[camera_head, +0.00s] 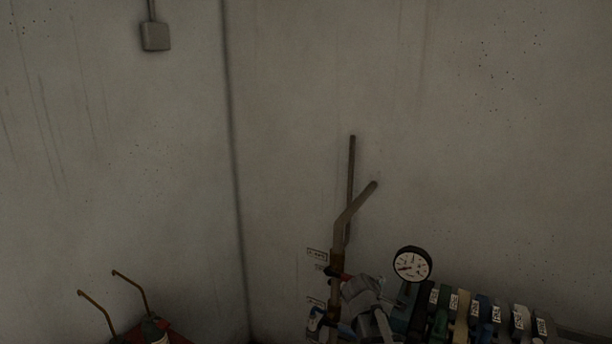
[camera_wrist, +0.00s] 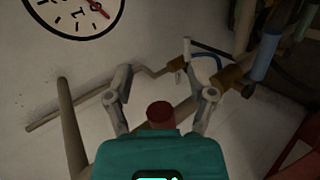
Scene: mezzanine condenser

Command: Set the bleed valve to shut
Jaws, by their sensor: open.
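My gripper (camera_head: 362,292) is beside the brass pipe (camera_head: 338,262) at the wall, low in the head view. In the wrist view my gripper (camera_wrist: 157,62) is open, its two fingers apart. A dark red round part (camera_wrist: 160,112) shows between the finger bases in that view, partly hidden by the teal wrist body. It also shows as a small red part (camera_head: 341,275) in the head view. A blue handle (camera_head: 316,319) is lower on the pipework and shows at right in the wrist view (camera_wrist: 263,57). I cannot tell which is the bleed valve; the labels are unreadable.
A round gauge (camera_head: 412,263) stands just right of my gripper and shows in the wrist view (camera_wrist: 75,12). A slanted pipe (camera_head: 357,203) rises above. Two small labels (camera_head: 317,254) are on the wall. A red cart (camera_head: 166,333) stands at lower left.

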